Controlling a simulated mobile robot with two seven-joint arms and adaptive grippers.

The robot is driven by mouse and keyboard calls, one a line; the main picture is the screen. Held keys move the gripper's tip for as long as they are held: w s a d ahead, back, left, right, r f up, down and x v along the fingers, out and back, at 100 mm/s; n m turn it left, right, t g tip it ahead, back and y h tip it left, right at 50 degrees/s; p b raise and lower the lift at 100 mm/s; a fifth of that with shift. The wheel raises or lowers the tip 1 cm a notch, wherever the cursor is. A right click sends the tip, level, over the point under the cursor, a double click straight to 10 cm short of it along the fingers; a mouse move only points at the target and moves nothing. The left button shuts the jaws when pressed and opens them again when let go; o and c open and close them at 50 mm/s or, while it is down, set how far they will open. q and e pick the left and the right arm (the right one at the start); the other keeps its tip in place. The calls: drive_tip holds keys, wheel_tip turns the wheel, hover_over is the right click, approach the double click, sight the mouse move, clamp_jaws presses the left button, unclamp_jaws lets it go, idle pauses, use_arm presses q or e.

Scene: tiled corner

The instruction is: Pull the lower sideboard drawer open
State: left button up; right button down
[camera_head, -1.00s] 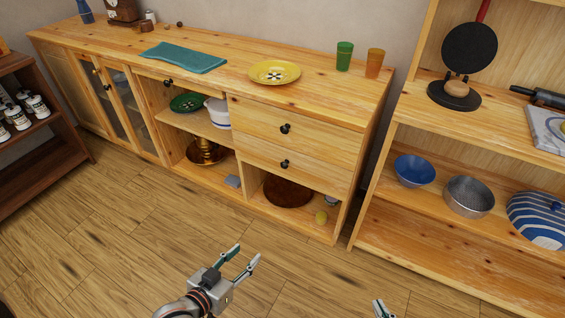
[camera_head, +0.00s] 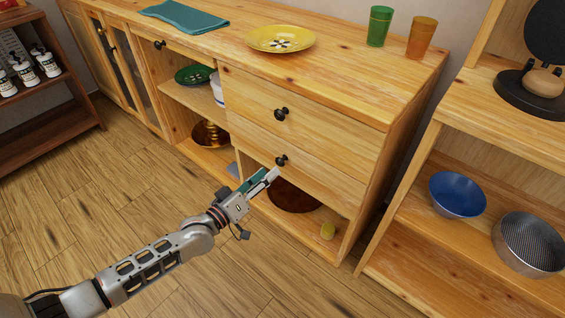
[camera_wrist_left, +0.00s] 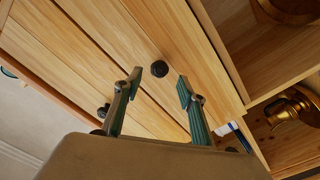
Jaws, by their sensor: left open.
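The sideboard (camera_head: 375,160) has two wooden drawers at its right end, both shut. The lower drawer (camera_head: 318,175) carries a dark round knob (camera_head: 282,160). The upper drawer (camera_head: 320,125) has its own dark knob (camera_head: 281,113). My left gripper (camera_head: 269,176) is open, just short of the lower knob and slightly below it in the head view. In the left wrist view a dark knob (camera_wrist_left: 160,68) lies between and just beyond the open fingertips of my left gripper (camera_wrist_left: 160,80), with no contact visible. My right gripper is out of view.
An open shelf under the drawers holds a brown round item (camera_head: 292,196) and a yellow-green item (camera_head: 327,231). A second shelf unit (camera_head: 420,240) with a blue bowl (camera_head: 457,194) stands to the right. Open floor (camera_head: 60,220) lies to the left.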

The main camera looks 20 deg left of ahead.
sight(279, 164)
use_arm(q)
drive_tip(key=x, duration=0.2)
drive_tip(key=b+x, duration=0.1)
drive_tip(key=x, duration=0.2)
drive_tip(key=shift+f, duration=0.2)
drive_tip(key=shift+w+d+r, duration=0.15)
drive_tip(key=shift+w+d, duration=0.15)
drive_tip(key=shift+w, duration=0.3)
clamp_jaws()
